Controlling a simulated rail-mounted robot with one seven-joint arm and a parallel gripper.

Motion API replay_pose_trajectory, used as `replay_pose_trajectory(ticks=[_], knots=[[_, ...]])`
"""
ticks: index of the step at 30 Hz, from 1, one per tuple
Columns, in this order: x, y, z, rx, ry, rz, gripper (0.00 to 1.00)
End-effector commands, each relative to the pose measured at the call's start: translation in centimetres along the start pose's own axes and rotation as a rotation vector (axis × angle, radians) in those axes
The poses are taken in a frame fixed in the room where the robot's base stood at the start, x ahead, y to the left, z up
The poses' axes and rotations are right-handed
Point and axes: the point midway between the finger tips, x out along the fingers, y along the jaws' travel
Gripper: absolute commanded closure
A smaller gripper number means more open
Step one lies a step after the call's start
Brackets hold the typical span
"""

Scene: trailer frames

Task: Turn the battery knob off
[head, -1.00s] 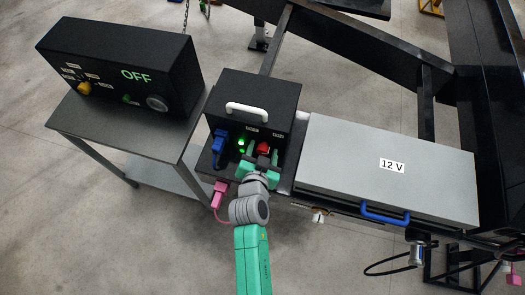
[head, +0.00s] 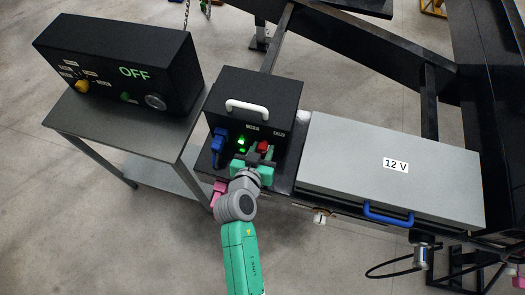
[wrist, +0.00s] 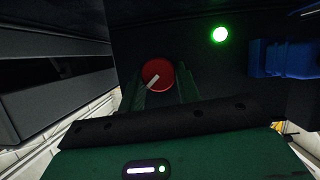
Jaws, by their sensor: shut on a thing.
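The red battery knob (head: 263,146) is on the front of the black box with a white handle (head: 247,106). In the wrist view the red knob (wrist: 160,70) is round, with a pale pointer mark slanting to its lower left. My gripper (head: 257,155) is at the knob, its fingers on either side of it. In the wrist view my gripper (wrist: 166,88) is shut on the knob, and its dark pad hides the lower part of the fingers. A green light (head: 241,140) glows left of the knob.
A blue plug (head: 219,139) sits left of the green light. A black panel showing OFF (head: 134,72) stands on a table at the left. A grey 12 V case (head: 350,160) with a blue handle lies right of the box. A pink connector (head: 218,189) hangs below.

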Motion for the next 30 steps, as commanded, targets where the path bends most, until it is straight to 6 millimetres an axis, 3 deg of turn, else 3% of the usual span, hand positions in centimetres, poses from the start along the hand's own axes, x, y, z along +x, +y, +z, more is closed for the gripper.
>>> replay_pose_trajectory(ticks=[18,30], knots=[[0.12,-0.61,0.23,-0.521,0.002,0.216,0.9],[0.13,-0.7,0.26,-0.737,0.002,0.306,0.9]])
